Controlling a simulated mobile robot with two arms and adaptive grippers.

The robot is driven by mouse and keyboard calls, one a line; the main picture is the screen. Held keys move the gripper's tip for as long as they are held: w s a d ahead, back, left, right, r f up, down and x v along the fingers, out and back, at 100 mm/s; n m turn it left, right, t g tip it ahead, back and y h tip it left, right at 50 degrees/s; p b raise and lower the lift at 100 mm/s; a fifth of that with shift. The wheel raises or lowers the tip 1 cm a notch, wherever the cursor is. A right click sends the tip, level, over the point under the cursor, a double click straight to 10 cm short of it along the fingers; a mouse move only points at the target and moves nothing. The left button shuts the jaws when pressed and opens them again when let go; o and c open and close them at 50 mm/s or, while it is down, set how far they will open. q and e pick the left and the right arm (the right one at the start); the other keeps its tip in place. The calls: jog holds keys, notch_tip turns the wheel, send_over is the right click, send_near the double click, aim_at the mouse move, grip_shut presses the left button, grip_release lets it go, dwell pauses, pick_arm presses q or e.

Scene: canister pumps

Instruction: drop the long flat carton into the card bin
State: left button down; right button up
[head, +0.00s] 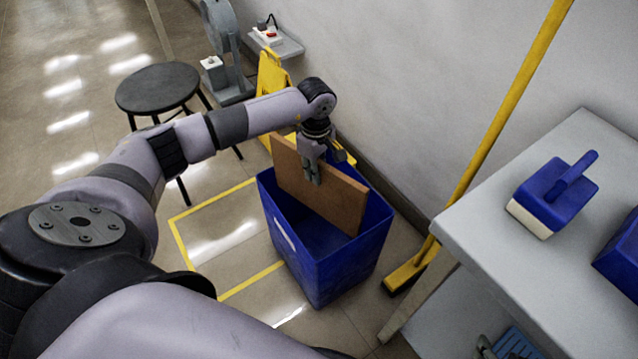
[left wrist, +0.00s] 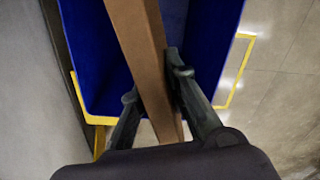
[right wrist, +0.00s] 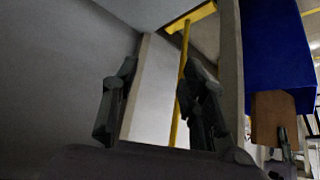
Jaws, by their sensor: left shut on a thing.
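The long flat brown carton (head: 338,200) stands on edge in the mouth of the blue card bin (head: 310,268), its upper part above the rim. My left gripper (head: 314,178) reaches down from above and is shut on the carton's upper edge. In the left wrist view the fingers (left wrist: 154,84) lie on both sides of the carton (left wrist: 137,45), with the bin's blue walls (left wrist: 205,25) around it. Whether the carton touches the bin floor is hidden. My right gripper (right wrist: 157,95) is open and empty; its view shows the bin (right wrist: 278,50) and carton (right wrist: 268,118) at the right.
A yellow broom (head: 500,120) leans on the wall right of the bin. A grey table (head: 490,235) with a blue-handled block (head: 555,195) stands at right. A black stool (head: 157,88) and yellow floor sign (head: 270,75) are behind. Taped floor at the bin's left is clear.

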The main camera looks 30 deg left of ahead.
pick_arm(q)
jog(key=shift+f+b, duration=0.85)
jog(key=shift+f, duration=0.5)
pick_arm(e)
jog(key=w+a+r+t+y, duration=0.1)
jog(key=w+a+r+t, duration=0.1)
jog(key=w+r+t, duration=0.3)
jog(key=shift+w+a+r+y, duration=0.35)
jog(key=shift+w+r, duration=0.35)
jog(key=shift+w, duration=0.45)
pick_arm(q)
jog(key=c, duration=1.5)
grip_release()
notch_tip(320, 180, up, 12)
jog(key=shift+r, duration=0.1)
